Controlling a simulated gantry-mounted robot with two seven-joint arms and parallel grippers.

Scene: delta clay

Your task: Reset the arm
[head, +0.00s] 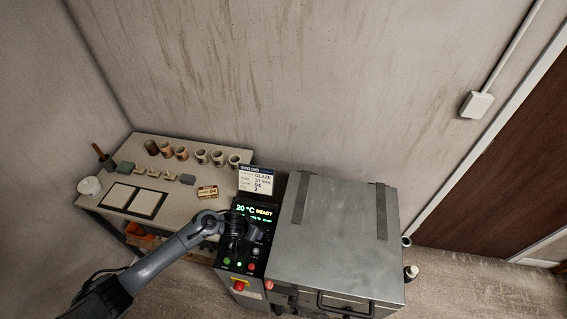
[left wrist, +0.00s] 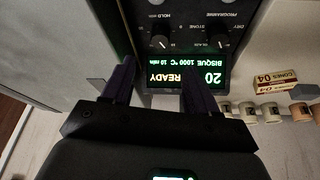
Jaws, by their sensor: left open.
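My left arm comes in from the left in the head view, and its gripper (head: 237,232) is over the kiln's control panel (head: 232,272). In the left wrist view the two dark fingers of the left gripper (left wrist: 160,78) are apart with nothing between them. Behind them the lit display (left wrist: 185,76) reads 20 and READY, with a bisque 1000 °C line, upside down. Two knobs (left wrist: 160,42) show beyond the display. I cannot tell whether the fingers touch the panel. My right gripper is in neither view.
The closed grey kiln (head: 335,230) stands right of the panel. A card (head: 258,181) stands behind it. A table (head: 215,180) at the left holds several cups, small blocks, two framed tiles and a cone box (head: 207,192). Wall behind; open floor (head: 470,270) at right.

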